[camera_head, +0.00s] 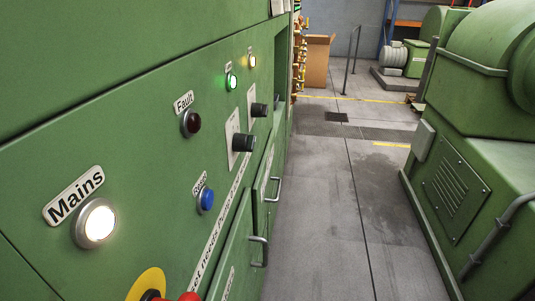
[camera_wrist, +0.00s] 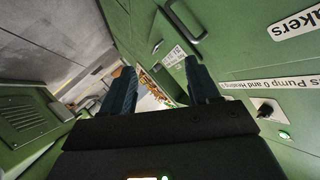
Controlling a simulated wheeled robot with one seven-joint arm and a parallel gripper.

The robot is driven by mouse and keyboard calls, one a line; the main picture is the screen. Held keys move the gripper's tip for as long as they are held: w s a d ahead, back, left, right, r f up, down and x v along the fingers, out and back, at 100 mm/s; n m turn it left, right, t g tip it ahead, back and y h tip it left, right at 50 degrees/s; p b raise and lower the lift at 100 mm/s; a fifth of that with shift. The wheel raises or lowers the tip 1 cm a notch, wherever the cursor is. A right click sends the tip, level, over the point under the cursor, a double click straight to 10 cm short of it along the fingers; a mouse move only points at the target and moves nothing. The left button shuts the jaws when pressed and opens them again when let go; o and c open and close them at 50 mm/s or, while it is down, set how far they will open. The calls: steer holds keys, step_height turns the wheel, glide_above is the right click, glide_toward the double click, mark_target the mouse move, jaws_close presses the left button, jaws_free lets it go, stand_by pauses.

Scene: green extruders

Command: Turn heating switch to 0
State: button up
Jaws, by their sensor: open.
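Two black rotary switches stick out of the green cabinet front in the head view, a nearer one (camera_head: 243,143) and a farther one (camera_head: 259,110), each on a white plate. I cannot read which is the heating switch, nor their positions. In the wrist view one black knob (camera_wrist: 266,110) on a white plate shows at right, below a label strip (camera_wrist: 285,84) with the words "Pump 0 and Heating". My gripper (camera_wrist: 160,72) is open and empty, its two dark fingers apart. It is clear of the knob, which lies off to its right. My gripper is not in the head view.
The cabinet also has a lit Mains lamp (camera_head: 97,224), dark red Fault lamp (camera_head: 191,123), blue button (camera_head: 205,199), green lamp (camera_head: 231,81), yellow lamp (camera_head: 252,61), and door handles (camera_head: 260,251). Green machinery (camera_head: 465,180) stands right. The aisle floor (camera_head: 335,210) between is free.

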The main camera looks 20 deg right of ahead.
steer(key=w+y+b, duration=0.2)
steer(key=w, duration=0.9)
steer(key=n+g+y+b, duration=0.4)
steer(key=n+y+b, duration=0.25)
steer(key=y, duration=0.55)
glide_toward(267, 109)
steer(key=a, duration=0.2)
steer(key=shift+n, duration=0.35)
steer(key=shift+w+d+p+x, duration=0.1)
steer(key=shift+w+p+x, duration=0.1)
steer(key=shift+x, duration=1.15)
steer(key=shift+w+d+p+x, duration=0.1)
steer(key=shift+p+x, duration=0.1)
steer(key=shift+x, duration=1.2)
steer(key=shift+w+d+p+x, duration=0.1)
steer(key=shift+w+p+x, duration=0.1)
steer(key=shift+x, duration=1.15)
steer(key=shift+f, duration=0.2)
steer(key=c, duration=1)
